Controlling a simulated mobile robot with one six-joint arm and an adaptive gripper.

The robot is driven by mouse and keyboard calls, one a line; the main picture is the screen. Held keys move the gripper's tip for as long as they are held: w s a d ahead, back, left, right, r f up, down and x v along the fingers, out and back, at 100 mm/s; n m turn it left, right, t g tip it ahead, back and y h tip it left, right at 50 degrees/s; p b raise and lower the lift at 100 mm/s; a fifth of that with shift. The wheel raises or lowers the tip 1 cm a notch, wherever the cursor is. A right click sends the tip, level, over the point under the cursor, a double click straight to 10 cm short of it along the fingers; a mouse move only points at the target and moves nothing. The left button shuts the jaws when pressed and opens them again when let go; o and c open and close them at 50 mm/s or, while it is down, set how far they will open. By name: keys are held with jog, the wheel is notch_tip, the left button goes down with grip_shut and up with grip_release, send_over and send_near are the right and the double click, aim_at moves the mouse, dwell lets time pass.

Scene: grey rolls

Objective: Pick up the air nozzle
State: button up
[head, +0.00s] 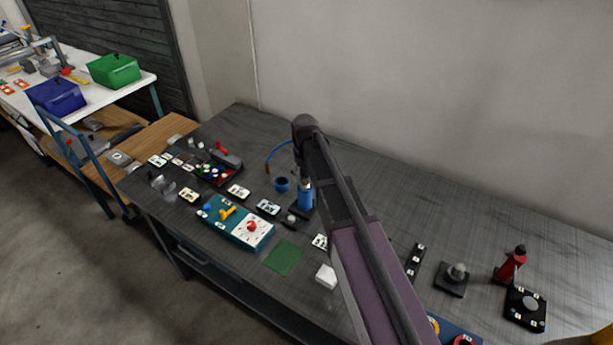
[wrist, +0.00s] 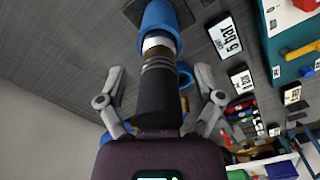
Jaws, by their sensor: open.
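The piece I take for the air nozzle (head: 305,196) stands upright on a dark base on the grey bench in the head view, its upper part hidden by my arm. In the wrist view the air nozzle (wrist: 160,92) shows a blue body, a pale ring, a brownish band and a dark ribbed end pointing at the camera. My gripper (wrist: 161,75) is open, one finger on each side of the dark end, with gaps visible on both sides. My gripper is mostly hidden behind the arm in the head view.
A blue cup (head: 282,184) stands close left of the nozzle, with a thin blue hose (head: 277,152) behind it. Label cards (head: 268,207) and a teal panel (head: 236,222) lie in front. A white block (head: 326,276) and a red figure (head: 511,264) are farther right.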

dwell(0.3)
grip_shut()
jog(key=shift+r, duration=0.15)
dwell(0.3)
notch_tip(320, 180, up, 3)
jog(key=p, duration=0.3)
jog(key=s+a+r+p, duration=0.1)
jog(key=s+a, duration=0.1)
jog(key=s, duration=0.5)
jog(key=s+a+p, duration=0.1)
jog(key=s+a, duration=0.1)
jog(key=s, duration=0.6)
jog(key=shift+s+r, duration=0.25)
jog(key=shift+r, duration=0.1)
jog(key=shift+f, duration=0.15)
jog(key=shift+w, duration=0.1)
